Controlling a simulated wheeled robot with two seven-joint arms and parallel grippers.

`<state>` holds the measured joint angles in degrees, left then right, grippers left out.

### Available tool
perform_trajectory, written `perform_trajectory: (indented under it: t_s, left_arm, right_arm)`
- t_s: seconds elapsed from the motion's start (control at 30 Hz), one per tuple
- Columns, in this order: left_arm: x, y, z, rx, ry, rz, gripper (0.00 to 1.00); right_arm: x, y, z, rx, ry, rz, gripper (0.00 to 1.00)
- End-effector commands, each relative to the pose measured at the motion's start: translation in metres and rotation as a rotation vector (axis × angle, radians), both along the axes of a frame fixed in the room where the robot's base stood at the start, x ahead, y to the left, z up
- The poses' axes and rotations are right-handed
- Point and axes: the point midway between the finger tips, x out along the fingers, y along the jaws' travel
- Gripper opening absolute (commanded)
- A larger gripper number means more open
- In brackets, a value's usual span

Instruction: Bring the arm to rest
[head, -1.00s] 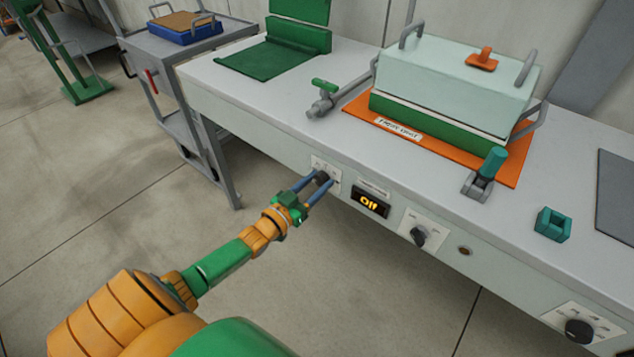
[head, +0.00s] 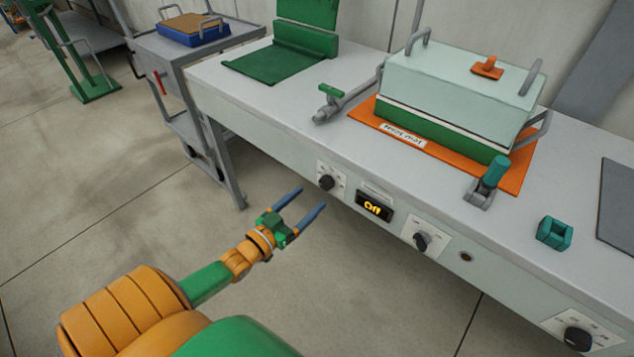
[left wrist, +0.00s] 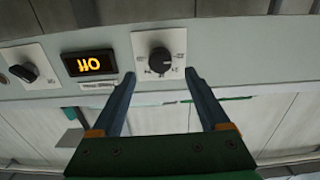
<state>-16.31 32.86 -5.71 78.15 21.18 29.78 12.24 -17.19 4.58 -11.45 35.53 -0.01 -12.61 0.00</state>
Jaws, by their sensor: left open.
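My left gripper (head: 306,205) is open and empty, with its two blue fingers apart. It hangs in free air in front of the bench's front panel, short of the left black knob (head: 326,183). In the left wrist view the fingers (left wrist: 158,90) point toward the panel, and the same knob (left wrist: 160,60) shows between and beyond their tips. A gap shows between the fingers and the knob in the head view. The display (head: 374,207) beside the knob reads "Off"; it shows upside down in the left wrist view (left wrist: 89,63). My right gripper is not in view.
The bench (head: 260,110) carries a lidded box (head: 455,85) on an orange mat (head: 375,118), a grey valve with a green handle (head: 328,100) and a teal-handled lever (head: 488,182). A second knob (head: 421,241) is further right. A grey cart (head: 165,55) stands left. The floor before the bench is clear.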

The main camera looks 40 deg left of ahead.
Motion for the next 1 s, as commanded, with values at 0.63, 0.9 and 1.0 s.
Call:
perform_trajectory:
  t_s: [0.63, 0.9, 1.0]
  left_arm:
    - [-0.030, 0.001, -0.041, 0.032, 0.213, 0.052, 0.79]
    - [-0.226, -0.070, -0.185, 0.172, 1.121, 0.009, 0.79]
    - [-0.287, -0.095, -0.197, 0.210, 1.324, -0.056, 0.79]
  right_arm:
    - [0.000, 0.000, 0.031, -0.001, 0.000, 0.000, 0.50]
    - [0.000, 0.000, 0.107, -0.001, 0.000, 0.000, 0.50]
    - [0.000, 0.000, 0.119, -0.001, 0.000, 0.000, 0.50]
